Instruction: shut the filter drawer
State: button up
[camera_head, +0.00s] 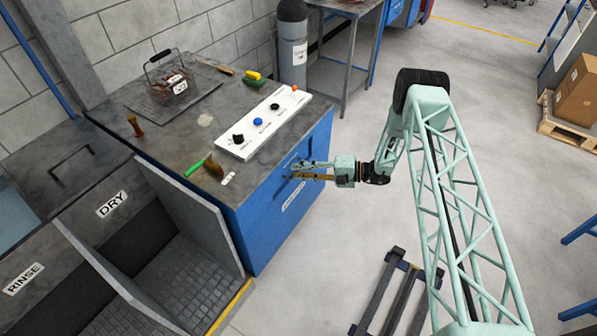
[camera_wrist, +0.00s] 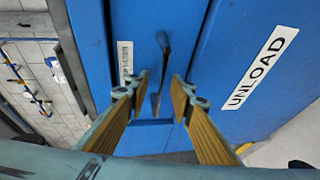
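The blue filter drawer front (camera_wrist: 140,25) shows in the wrist view, with a dark blue bar handle (camera_wrist: 164,62) and a small white label (camera_wrist: 125,62) partly hidden by a finger. My gripper (camera_wrist: 161,84) is open, with its two ochre-padded fingers on either side of the handle. I cannot tell whether they touch it. In the head view my gripper (camera_head: 293,170) is at the right-hand face of the blue cabinet (camera_head: 262,215). My fingers partly cover the handle area there. How far out the drawer stands is not clear.
A panel labelled UNLOAD (camera_wrist: 260,67) is right of the drawer in the wrist view. A white control box (camera_head: 262,124) sits on the bench top, with a wire basket (camera_head: 170,85) behind. Floor right of the cabinet is open.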

jog(key=s+d+r, duration=0.1)
jog(key=d+r, duration=0.1)
jog(key=d, duration=0.9)
jog(key=shift+s+d, duration=0.15)
jog(key=shift+d, duration=0.1)
jog(key=shift+r, duration=0.15)
dwell(0.3)
